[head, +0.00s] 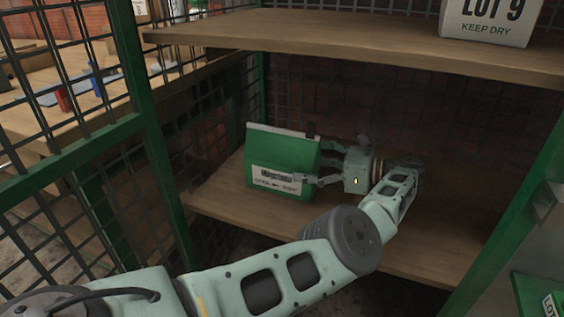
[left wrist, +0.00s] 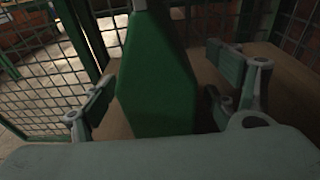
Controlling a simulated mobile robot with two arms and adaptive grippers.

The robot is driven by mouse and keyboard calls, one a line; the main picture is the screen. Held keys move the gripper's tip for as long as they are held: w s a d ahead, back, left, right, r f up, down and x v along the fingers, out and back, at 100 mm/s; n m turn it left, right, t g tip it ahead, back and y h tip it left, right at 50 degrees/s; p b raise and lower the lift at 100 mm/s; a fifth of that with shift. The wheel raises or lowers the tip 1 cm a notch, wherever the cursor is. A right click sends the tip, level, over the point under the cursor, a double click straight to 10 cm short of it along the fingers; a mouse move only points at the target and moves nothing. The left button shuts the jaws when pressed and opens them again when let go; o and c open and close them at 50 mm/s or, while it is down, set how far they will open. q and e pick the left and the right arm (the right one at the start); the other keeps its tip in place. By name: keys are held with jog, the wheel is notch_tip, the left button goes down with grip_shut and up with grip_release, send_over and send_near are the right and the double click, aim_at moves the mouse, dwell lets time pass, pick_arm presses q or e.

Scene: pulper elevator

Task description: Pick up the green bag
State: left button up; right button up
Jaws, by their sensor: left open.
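The green bag (head: 283,161) stands upright on the lower wooden shelf, with a pale top edge and a white label on its front. My left gripper (head: 312,163) is at the bag's right side, fingers pointing left. In the left wrist view the bag (left wrist: 158,75) stands between the two open fingers (left wrist: 165,88), with visible gaps on both sides. The bag's narrow side faces the wrist camera; its top is cut off by the frame there. My right gripper is not in view.
The lower shelf (head: 420,248) is clear to the right of the bag. An upper shelf (head: 330,38) hangs above it and carries a white "LOT 9" box (head: 490,18). Green posts (head: 150,130) and dark mesh enclose the shelves. Another green item (head: 535,295) shows at bottom right.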

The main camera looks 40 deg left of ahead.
aim_at(290, 162)
pick_arm(q)
jog(key=shift+p+x, duration=0.7)
jog(key=shift+x, duration=1.65)
jog(key=shift+s+r, duration=0.1)
jog(key=shift+s, duration=0.05)
jog(key=shift+r, duration=0.1)
jog(key=c, duration=1.6)
